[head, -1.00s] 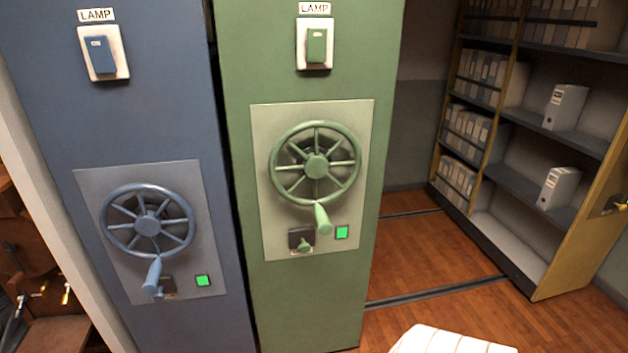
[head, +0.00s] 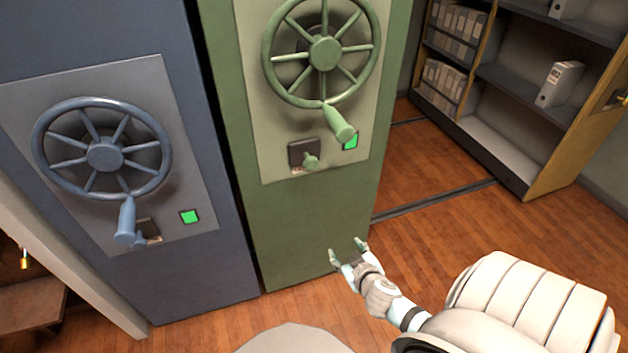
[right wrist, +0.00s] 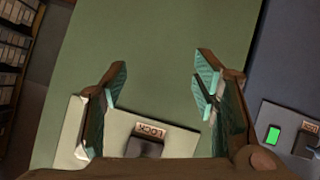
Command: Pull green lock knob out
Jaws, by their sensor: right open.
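The green lock knob (head: 311,161) sticks out of a dark square plate (head: 304,154) on the pale panel of the green cabinet, below the green handwheel (head: 323,53). My right gripper (head: 348,250) is open and empty, below and to the right of the knob in the head view, apart from it. In the right wrist view my open fingers (right wrist: 161,88) face the green cabinet front. A LOCK label (right wrist: 150,131) and a dark block (right wrist: 146,148) show low between them; the knob itself cannot be made out there. My left gripper is not in view.
The handwheel's crank handle (head: 339,124) hangs just above and right of the knob, near a lit green button (head: 350,141). A blue cabinet with its own handwheel (head: 105,154) stands left. Open wooden floor (head: 440,235) lies to the right, before shelves.

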